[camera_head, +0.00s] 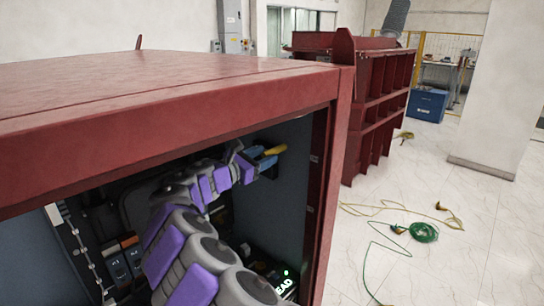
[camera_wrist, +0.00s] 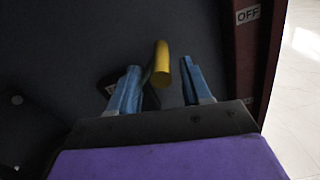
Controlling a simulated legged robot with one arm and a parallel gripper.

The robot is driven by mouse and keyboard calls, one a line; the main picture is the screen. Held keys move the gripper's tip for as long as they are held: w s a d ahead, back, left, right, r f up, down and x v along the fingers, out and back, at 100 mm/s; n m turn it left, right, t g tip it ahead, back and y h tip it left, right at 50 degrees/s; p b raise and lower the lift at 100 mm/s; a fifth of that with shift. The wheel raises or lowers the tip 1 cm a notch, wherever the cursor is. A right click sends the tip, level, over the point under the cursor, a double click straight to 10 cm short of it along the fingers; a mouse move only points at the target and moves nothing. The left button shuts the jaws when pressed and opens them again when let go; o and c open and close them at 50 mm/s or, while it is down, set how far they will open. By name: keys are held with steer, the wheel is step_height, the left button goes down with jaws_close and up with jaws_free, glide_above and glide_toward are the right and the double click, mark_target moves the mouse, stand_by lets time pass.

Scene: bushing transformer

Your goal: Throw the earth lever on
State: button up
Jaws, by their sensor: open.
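The earth lever has a yellow handle (camera_wrist: 161,66) that shows in the wrist view, between and a little beyond my gripper's fingers. The yellow handle also shows in the head view (camera_head: 274,150), inside the red cabinet near its right wall. My gripper (camera_wrist: 160,86) is open, with one blue finger on each side of the handle. In the head view my gripper (camera_head: 266,161) reaches the handle inside the cabinet. I cannot tell whether either finger touches the handle. The lever's base is mostly hidden in shadow.
The red cabinet's top (camera_head: 180,85) and right post (camera_head: 335,190) frame the opening around my arm. An OFF label (camera_wrist: 247,14) is on the red frame right of the handle. Dark electrical parts (camera_head: 118,262) sit low inside. Green cable (camera_head: 423,232) lies on the floor outside.

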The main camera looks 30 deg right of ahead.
mark_target(272, 152)
steer(key=shift+x, duration=1.1)
steer(key=shift+b+x, duration=0.3)
steer(key=shift+x, duration=0.75)
steer(key=shift+s, duration=0.15)
steer(key=shift+c, duration=0.2)
steer(key=shift+a, duration=0.2)
steer(key=c, duration=0.4)
jaws_close()
